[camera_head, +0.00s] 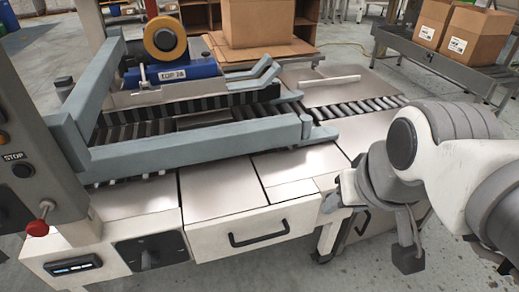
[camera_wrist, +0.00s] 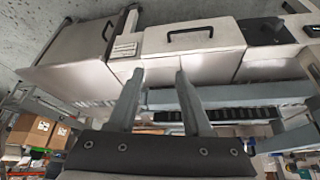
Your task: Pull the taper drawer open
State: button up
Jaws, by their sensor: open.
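The taper drawer (camera_head: 215,238) is a pale front panel in the taping machine's near side, with a black bar handle (camera_head: 258,236). I see no clear gap around the front. In the wrist view the drawer (camera_wrist: 215,56) and its handle (camera_wrist: 190,32) show upside down, beyond the fingertips. My gripper (camera_head: 332,203) is right of the drawer front in the head view, apart from the handle. In the wrist view my gripper (camera_wrist: 157,74) has its two grey fingers spread, with nothing between them. In the head view the fingers are small and partly hidden by my wrist.
A second black handle (camera_head: 364,222) sits on a panel right of the drawer. A post with a red knob (camera_head: 38,228) stands at the left. The taper's grey side rails (camera_head: 200,150) and roller conveyor lie above the drawer. Bare floor lies in front.

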jog(key=w+f+n+g+y, duration=0.1)
jog(key=w+f+g+y, duration=0.2)
jog(key=w+f+g, duration=0.4)
jog(key=m+t+y, duration=0.5)
jog(key=t+y, duration=0.6)
jog(key=y, duration=0.3)
send_near(262, 238)
jog(key=x, duration=0.3)
jog(key=b+x, duration=0.1)
jog(key=x, duration=0.2)
jog(key=b+x, duration=0.1)
jog(key=x, duration=0.3)
jog(key=shift+f, duration=0.4)
grip_shut()
